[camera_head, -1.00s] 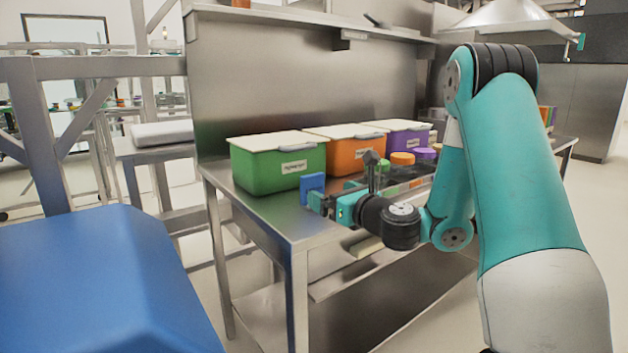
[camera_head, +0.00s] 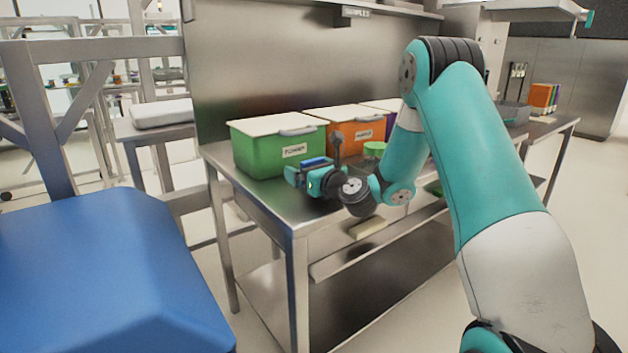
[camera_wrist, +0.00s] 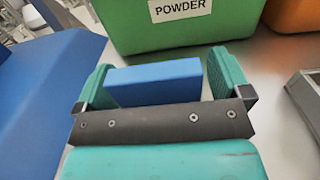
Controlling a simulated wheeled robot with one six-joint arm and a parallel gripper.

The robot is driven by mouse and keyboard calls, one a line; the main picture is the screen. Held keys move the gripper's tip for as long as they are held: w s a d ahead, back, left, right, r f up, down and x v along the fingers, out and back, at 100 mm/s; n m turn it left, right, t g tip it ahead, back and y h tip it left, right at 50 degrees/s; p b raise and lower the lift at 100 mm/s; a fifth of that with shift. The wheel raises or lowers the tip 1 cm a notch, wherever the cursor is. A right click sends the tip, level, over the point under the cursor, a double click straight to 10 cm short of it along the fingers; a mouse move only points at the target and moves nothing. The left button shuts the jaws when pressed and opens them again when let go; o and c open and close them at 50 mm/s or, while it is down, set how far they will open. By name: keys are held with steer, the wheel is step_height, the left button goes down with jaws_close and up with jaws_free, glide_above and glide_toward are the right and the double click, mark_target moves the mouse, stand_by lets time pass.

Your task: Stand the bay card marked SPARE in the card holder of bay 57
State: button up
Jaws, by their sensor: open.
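My gripper (camera_head: 308,174) is low over the near left part of the steel bench, in front of the green bin. In the wrist view its teal fingers (camera_wrist: 165,72) are open, one on each side of a plain blue block (camera_wrist: 155,84). A small gap shows at the block's right end; contact at the left end is unclear. The block also shows in the head view (camera_head: 316,162). Whether it rests on the bench is hidden. I see no card that reads SPARE and no holder or number that reads 57.
The green bin (camera_head: 262,152) is labelled POWDER. An orange bin (camera_head: 345,128) and a purple one stand beside it, all lidded. The bench (camera_head: 262,205) has a near edge close to my gripper. A shelf (camera_head: 395,10) hangs above.

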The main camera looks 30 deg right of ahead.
steer(key=c, duration=1.1)
step_height(320, 180, up, 28)
steer(key=p, duration=1.5)
steer(key=shift+f, duration=0.15)
